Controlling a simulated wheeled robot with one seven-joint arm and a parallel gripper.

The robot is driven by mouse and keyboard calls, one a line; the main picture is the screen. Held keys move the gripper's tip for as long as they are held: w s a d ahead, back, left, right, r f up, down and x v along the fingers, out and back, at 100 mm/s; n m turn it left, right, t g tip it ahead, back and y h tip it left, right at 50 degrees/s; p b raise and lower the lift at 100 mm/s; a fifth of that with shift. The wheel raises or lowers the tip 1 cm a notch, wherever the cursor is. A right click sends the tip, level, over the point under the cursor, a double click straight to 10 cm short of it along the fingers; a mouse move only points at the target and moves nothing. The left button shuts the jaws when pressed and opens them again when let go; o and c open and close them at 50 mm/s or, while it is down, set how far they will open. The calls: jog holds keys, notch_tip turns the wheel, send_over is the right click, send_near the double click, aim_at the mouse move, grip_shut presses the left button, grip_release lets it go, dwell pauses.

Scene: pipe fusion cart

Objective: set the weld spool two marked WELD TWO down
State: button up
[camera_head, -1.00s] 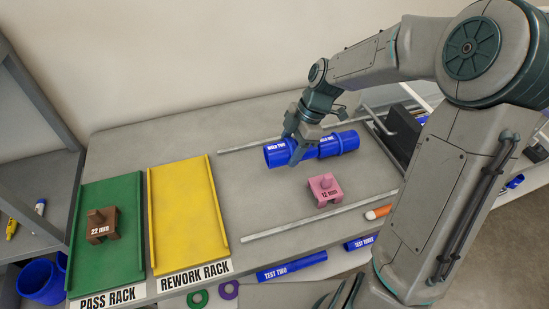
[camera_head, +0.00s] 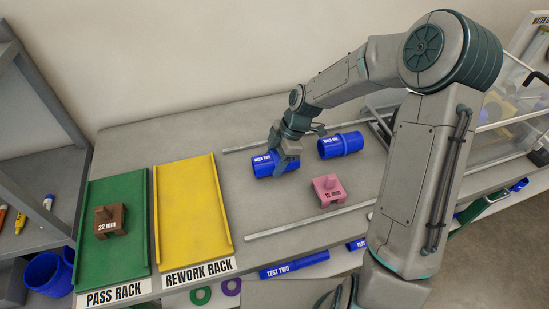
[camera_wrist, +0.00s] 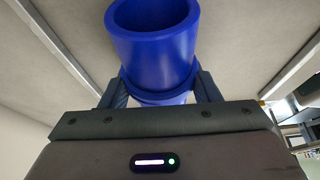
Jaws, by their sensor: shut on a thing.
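The blue weld spool marked WELD TWO (camera_head: 264,165) is at the back middle of the bench, between the two grey rails. My gripper (camera_head: 286,160) reaches down over its right part and is shut on it. In the wrist view the spool (camera_wrist: 152,45) sits between the two fingers (camera_wrist: 160,88), its open end towards the top. I cannot tell whether the spool touches the bench or hangs just above it. Another blue spool (camera_head: 341,145), its label too small to read, lies to the right, apart from the held one.
A pink 12 mm block (camera_head: 328,190) stands in front of the spools. The yellow rework rack (camera_head: 190,215) and green pass rack (camera_head: 118,260), holding a brown 22 mm block (camera_head: 110,221), are to the left. The bench (camera_head: 240,185) is clear between the yellow rack and the held spool.

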jog(key=shift+f, duration=0.1)
jog(key=o, duration=1.1)
jog(key=shift+c, duration=0.2)
jog(key=b+v, duration=0.1)
jog(key=v, duration=1.1)
jog(key=shift+d, duration=0.1)
jog(key=s+d+r+m+t+h, duration=0.2)
jog(key=s+d+r+m, duration=0.1)
jog(key=s+m, duration=0.7)
jog(key=s+d+r+m+t+h, duration=0.2)
jog(key=s+d+m, duration=0.4)
jog(key=s+m, duration=0.5)
jog(key=shift+s+d+r, duration=0.15)
jog(key=shift+d+r, duration=0.05)
jog(key=shift+r, duration=0.45)
